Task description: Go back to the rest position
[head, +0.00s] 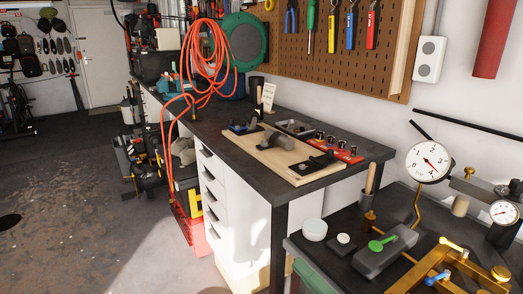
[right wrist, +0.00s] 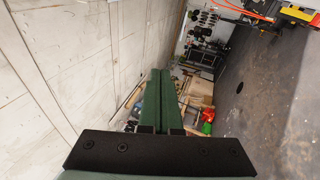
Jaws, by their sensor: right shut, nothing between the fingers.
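My right gripper (right wrist: 158,75) shows in the right wrist view. I cannot make out either gripper clearly in the head view. My left gripper is not in view.
Open floor (head: 70,200) lies left.

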